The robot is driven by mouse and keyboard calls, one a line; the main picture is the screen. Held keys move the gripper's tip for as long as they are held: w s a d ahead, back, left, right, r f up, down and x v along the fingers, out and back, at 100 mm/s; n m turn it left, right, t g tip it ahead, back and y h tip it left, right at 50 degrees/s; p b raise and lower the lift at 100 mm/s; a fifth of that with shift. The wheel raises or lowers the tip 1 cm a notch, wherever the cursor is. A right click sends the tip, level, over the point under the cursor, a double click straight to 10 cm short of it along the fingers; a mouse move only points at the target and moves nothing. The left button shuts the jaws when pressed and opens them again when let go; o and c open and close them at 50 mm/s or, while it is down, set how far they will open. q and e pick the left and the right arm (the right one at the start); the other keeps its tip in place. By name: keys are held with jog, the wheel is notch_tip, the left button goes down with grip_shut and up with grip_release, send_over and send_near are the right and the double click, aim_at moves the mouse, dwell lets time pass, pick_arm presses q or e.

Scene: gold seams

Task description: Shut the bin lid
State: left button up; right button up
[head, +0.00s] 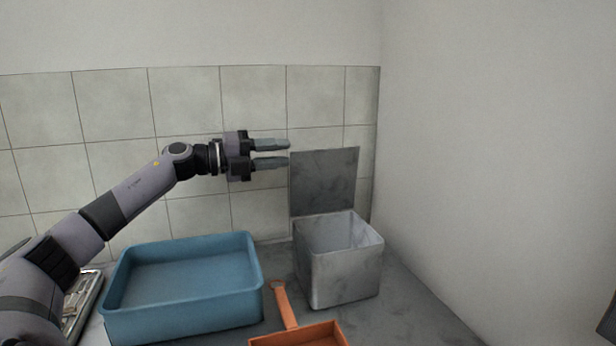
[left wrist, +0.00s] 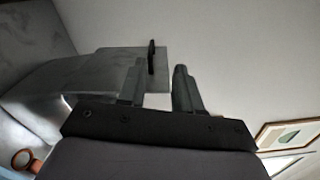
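The grey metal bin (head: 338,272) stands on the grey counter near the right wall. Its flat square lid (head: 325,178) stands upright at the bin's back edge, so the bin is open at the top. My left gripper (head: 289,152) is level with the lid's upper left corner in the head view, fingers pointing right, spread apart with nothing between them. In the left wrist view the two fingers of my left gripper (left wrist: 158,68) show a gap, with a grey panel, apparently the lid (left wrist: 172,78), beyond them. Whether they touch it I cannot tell. My right gripper is not seen.
A blue tub (head: 185,285) stands left of the bin. An orange dustpan-like scoop (head: 300,335) lies in front, its handle between tub and bin. A metal tray (head: 82,302) is at far left. The tiled wall (head: 185,110) is behind; the right wall is close.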

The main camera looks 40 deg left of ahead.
aim_at(309, 157)
pick_arm(q)
jog(key=w, duration=0.1)
jog(key=w+d+p, duration=0.1)
jog(key=w+f+p, duration=0.1)
jog(key=shift+d, duration=0.25)
jog(key=shift+p+x, duration=0.65)
jog(key=shift+x, duration=1.25)
jog(key=shift+f, duration=0.2)
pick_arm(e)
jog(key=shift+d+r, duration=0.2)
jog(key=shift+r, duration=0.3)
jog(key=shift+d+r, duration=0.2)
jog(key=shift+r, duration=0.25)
pick_arm(q)
jog(key=shift+d, duration=0.1)
grip_shut()
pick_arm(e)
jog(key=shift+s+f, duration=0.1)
